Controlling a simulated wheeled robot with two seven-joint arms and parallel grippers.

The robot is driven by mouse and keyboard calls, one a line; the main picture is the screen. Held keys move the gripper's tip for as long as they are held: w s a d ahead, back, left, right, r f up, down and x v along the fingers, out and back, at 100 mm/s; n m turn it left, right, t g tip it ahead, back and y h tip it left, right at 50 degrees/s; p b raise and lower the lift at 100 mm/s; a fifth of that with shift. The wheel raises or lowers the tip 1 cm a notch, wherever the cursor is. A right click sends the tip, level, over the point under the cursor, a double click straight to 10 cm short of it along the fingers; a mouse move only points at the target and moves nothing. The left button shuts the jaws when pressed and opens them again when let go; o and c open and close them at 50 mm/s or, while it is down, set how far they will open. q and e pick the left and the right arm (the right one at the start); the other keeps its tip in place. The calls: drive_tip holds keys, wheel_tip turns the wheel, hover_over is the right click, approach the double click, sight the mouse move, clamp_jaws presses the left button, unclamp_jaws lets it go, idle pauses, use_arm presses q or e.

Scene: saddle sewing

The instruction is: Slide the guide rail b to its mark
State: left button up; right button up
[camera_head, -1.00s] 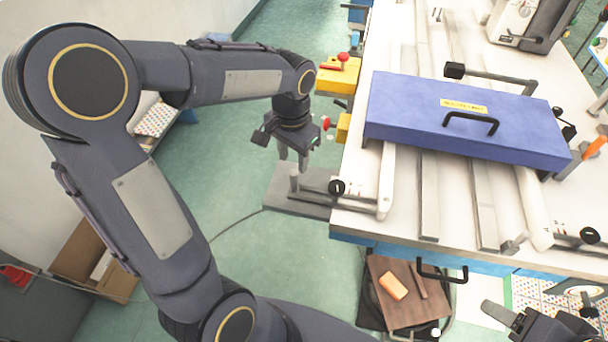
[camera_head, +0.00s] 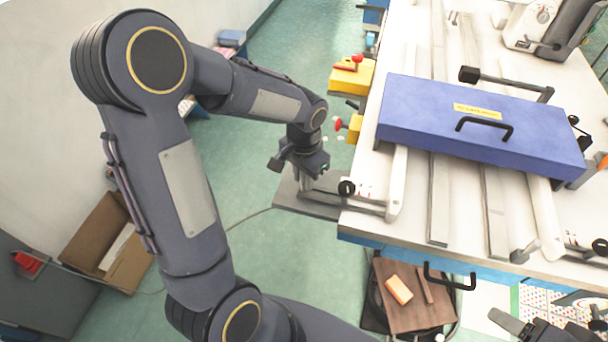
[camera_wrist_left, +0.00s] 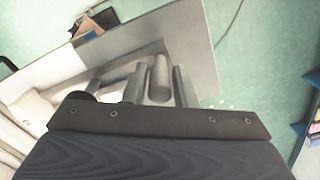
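A white guide rail (camera_head: 397,186) runs along the left of the table, partly under the blue cover; no letter is readable on it. From its near end a bar with a black knob (camera_head: 346,188) reaches left past the table edge to a grey upright post (camera_wrist_left: 159,80). My left gripper (camera_head: 303,180) is lowered at this post, its tips hard to see in the head view. In the left wrist view its two fingers (camera_wrist_left: 157,88) stand on either side of the post, with small gaps showing. My right gripper (camera_head: 545,328) is cut off at the bottom right.
The blue cover (camera_head: 480,120) with a black handle spans the rails. A second white rail (camera_head: 545,215) lies at the right. Yellow blocks with red knobs (camera_head: 352,76) stick out at the left table edge. A brown board (camera_head: 405,300) sits below the table front.

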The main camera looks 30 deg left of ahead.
use_arm(q)
clamp_jaws()
drive_tip(key=shift+s+a, duration=0.2)
drive_tip(key=shift+a, duration=0.6)
drive_tip(key=shift+o, duration=2.2)
unclamp_jaws()
drive_tip(key=shift+r, duration=0.1)
wheel_tip(320, 180, up, 8)
drive_tip(key=shift+f, duration=0.2)
